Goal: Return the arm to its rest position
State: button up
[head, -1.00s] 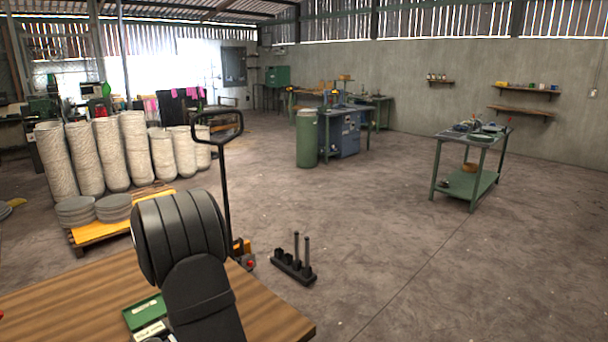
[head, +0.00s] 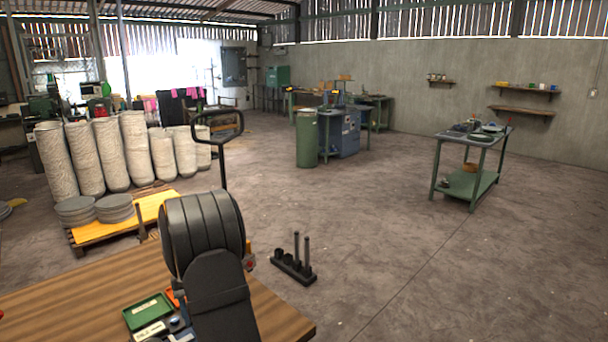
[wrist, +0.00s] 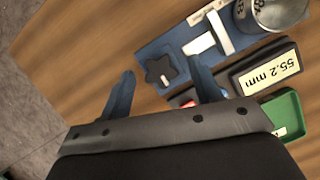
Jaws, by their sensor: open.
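My gripper (wrist: 163,85) shows in the wrist view as two blue fingers set well apart. It is open, and nothing is between the fingertips. The wooden table (wrist: 90,55) lies below it. My arm stands over the table in the head view and hides the gripper there. Beyond the right finger is a blue fixture (wrist: 170,40) with a black star-shaped knob (wrist: 159,69) and a white part (wrist: 205,42). A metal bowl or cup (wrist: 275,14) is cut off at the top right corner.
A dark gauge reading 55.2 mm (wrist: 262,72) and a green tray (wrist: 285,112) lie right of the gripper; the green tray also shows in the head view (head: 148,311). Beyond the table stand a yellow pallet (head: 95,232) and a black post rack (head: 293,265). The table's left part is clear.

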jog(key=m, duration=0.2)
jog(key=m+y, duration=0.1)
jog(key=m, duration=0.1)
jog(key=shift+d+y, duration=0.15)
jog(key=shift+y, duration=0.15)
jog(key=shift+d+m+g+y, duration=0.1)
jog(key=shift+m+g+y, duration=0.35)
jog(key=shift+m, duration=1.35)
jog(key=shift+t, duration=0.25)
jog(key=n, duration=0.2)
jog(key=n+h, duration=0.1)
jog(key=n, duration=0.1)
jog(key=n+h, duration=0.1)
jog(key=n, duration=0.1)
jog(key=shift+a, duration=0.25)
jog(key=n+h, duration=0.1)
jog(key=n, duration=0.2)
jog(key=n+t+h, duration=0.1)
jog(key=n, duration=0.2)
jog(key=shift+s+a, duration=0.1)
jog(key=shift+a, duration=0.05)
jog(key=shift+t, duration=0.3)
